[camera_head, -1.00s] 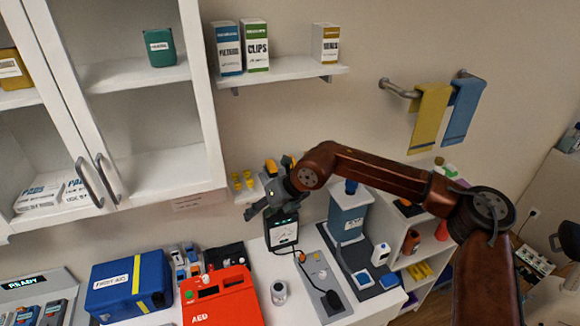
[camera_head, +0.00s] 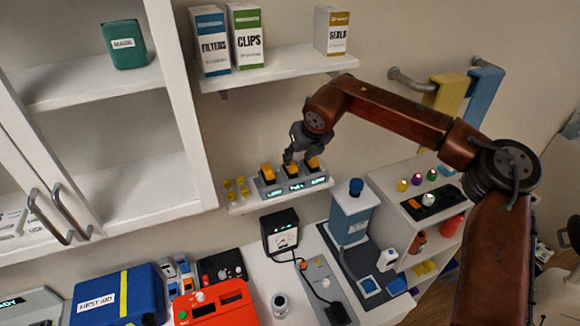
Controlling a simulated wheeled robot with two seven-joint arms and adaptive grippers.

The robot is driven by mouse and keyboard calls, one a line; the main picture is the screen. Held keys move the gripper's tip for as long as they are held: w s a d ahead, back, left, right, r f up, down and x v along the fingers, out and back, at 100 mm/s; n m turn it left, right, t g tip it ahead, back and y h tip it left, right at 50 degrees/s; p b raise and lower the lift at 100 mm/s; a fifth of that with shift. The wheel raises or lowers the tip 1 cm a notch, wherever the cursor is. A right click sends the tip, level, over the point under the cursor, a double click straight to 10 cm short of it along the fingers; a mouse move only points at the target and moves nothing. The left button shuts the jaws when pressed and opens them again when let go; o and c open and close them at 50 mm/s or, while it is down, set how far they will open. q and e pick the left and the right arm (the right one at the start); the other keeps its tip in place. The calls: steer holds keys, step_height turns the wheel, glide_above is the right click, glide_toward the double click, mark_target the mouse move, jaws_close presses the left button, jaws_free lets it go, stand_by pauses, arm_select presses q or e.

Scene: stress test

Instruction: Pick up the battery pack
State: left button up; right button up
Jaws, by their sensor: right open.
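Several orange-yellow packs that look like battery packs stand in grey charging docks with lit displays on the lower wall shelf (camera_head: 240,208). I see a left pack (camera_head: 267,172), a middle pack (camera_head: 293,168) and a right pack (camera_head: 313,163). Which one is meant, I cannot tell. My right gripper (camera_head: 300,157) is open and points down just above the middle and right packs. It partly covers them, and I cannot tell whether it touches either. My left gripper is not in view.
Small yellow items (camera_head: 236,188) stand left of the docks. An upper shelf (camera_head: 285,72) with boxes hangs above. A black charger-like box (camera_head: 281,231) stands on the counter below. A blue-grey canister (camera_head: 349,212) stands to the right, and an open cabinet (camera_head: 165,145) to the left.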

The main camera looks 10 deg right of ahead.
mark_target(291, 165)
steer(key=shift+w+a+f+p, duration=0.35)
steer(key=shift+f, duration=0.2)
steer(key=shift+w+a+f+p, duration=0.3)
steer(key=shift+f+p, duration=0.05)
steer(key=shift+f, duration=0.2)
steer(key=shift+p+x, duration=0.4)
steer(key=shift+x, duration=0.85)
steer(key=shift+w+f, duration=0.25)
steer(key=shift+f, duration=0.1)
steer(key=c, duration=0.8)
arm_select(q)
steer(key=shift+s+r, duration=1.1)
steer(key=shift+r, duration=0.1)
arm_select(e)
jaws_close()
